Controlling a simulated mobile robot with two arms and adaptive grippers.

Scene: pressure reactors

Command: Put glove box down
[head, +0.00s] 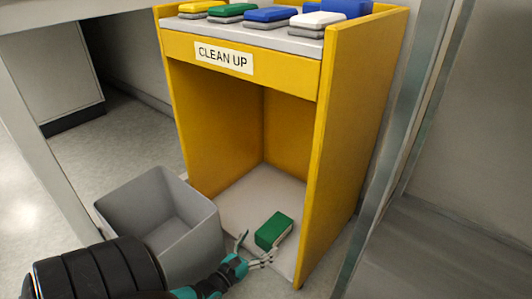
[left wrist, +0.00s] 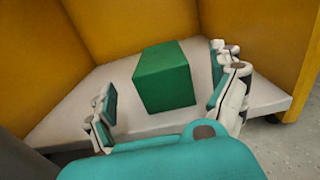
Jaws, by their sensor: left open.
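A green box (head: 273,231), which I take to be the glove box, rests on the pale bottom shelf (head: 235,205) of the yellow stand. In the left wrist view the green box (left wrist: 164,77) sits on the shelf (left wrist: 75,110) between and beyond my open fingers. My left gripper (head: 257,252) is open just in front of the box, with a finger on either side of its near end. I cannot tell whether a fingertip touches it. My right gripper is not in view.
A grey open bin (head: 210,225) stands left of my left gripper, close to the arm. The yellow stand's side panel (head: 345,140) bounds the shelf on the right. Several coloured boxes, including a blue one (head: 270,14), lie on its top. A "CLEAN UP" label (head: 223,57) marks the front.

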